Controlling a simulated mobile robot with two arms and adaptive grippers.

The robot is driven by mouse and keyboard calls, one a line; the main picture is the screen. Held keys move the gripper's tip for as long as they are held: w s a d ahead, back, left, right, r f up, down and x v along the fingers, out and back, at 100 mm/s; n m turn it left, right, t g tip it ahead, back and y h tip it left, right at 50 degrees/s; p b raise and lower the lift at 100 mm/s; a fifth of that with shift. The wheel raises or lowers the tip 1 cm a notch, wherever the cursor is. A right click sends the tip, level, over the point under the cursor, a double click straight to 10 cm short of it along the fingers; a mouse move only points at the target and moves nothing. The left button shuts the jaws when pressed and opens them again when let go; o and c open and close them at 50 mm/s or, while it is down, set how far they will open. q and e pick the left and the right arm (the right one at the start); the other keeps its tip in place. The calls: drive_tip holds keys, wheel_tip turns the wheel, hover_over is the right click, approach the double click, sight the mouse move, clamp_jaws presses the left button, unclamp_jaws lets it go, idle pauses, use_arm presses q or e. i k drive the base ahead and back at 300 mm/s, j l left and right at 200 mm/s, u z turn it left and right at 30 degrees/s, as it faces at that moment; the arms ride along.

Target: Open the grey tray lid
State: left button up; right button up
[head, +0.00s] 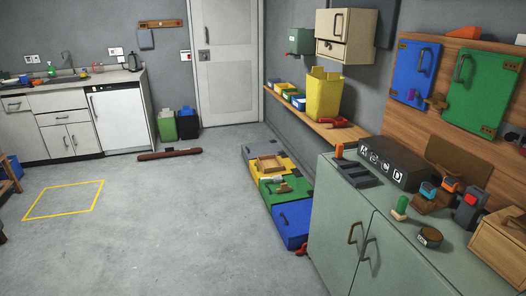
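A row of low coloured boxes with flat tops lies on the floor along the right wall. The one at the far end has a grey top, which looks like the grey tray lid (255,150). It appears shut, lying flat and level with its neighbours. It is small in the view, and I cannot make out a handle on it. Neither of my grippers is in view.
Nearer in the row are a yellow lid with a wooden frame (268,164), a green lid (285,190) and a blue lid (293,222). A shelf (328,128) overhangs beside them. A green cabinet (338,225) stands front right. The floor (175,215) left is clear.

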sight(253, 150)
drive_tip(key=i+j+u, duration=0.2)
drive_tip(key=i, duration=0.25)
drive_tip(key=i+u, duration=0.25)
drive_tip(key=i, duration=0.25)
drive_tip(key=i+u, duration=0.15)
drive_tip(key=i, duration=3.35)
drive_tip(key=i+z, duration=0.2)
drive_tip(key=i, duration=0.25)
drive_tip(key=i+j+z, duration=0.15)
drive_tip(key=i, duration=0.25)
drive_tip(key=i+j+z, duration=0.2)
drive_tip(key=i, duration=0.25)
drive_tip(key=i+j+z, duration=0.15)
drive_tip(key=i, duration=0.25)
